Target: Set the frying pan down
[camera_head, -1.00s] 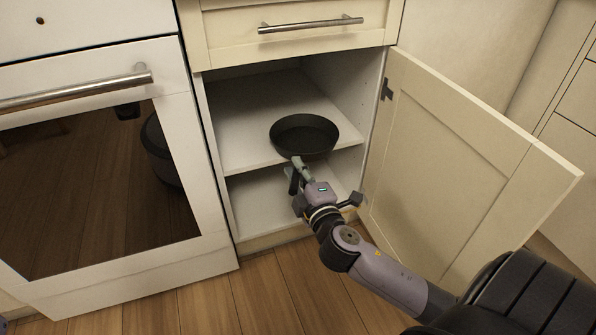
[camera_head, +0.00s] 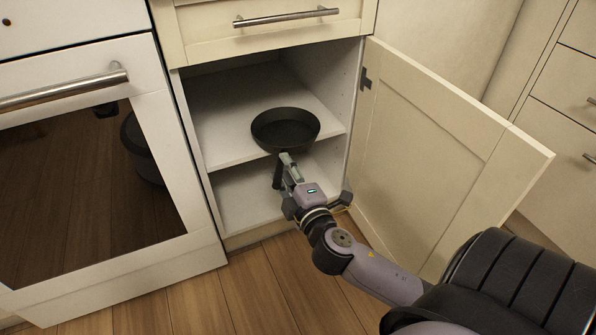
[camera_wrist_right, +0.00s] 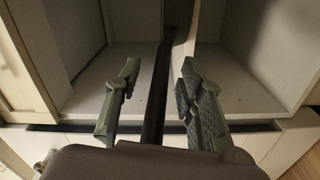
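The dark frying pan (camera_head: 285,130) is in the open cabinet, at the front of its upper shelf (camera_head: 222,120), and looks level. Its handle points out over the shelf's front edge toward me. My right gripper (camera_head: 285,164) is just below and in front of the pan, at the handle. In the right wrist view, the dark handle (camera_wrist_right: 158,90) runs between the two fingers of the right gripper (camera_wrist_right: 160,78), with a gap on each side. The right gripper is open around the handle. Whether the pan's underside fully touches the shelf is hard to see. My left gripper is out of view.
The cabinet door (camera_head: 440,150) stands open to the right, close to my right arm. A drawer with a bar handle (camera_head: 287,17) is above the opening. A white oven (camera_head: 100,170) stands to the left. The upper shelf is bare behind and left of the pan.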

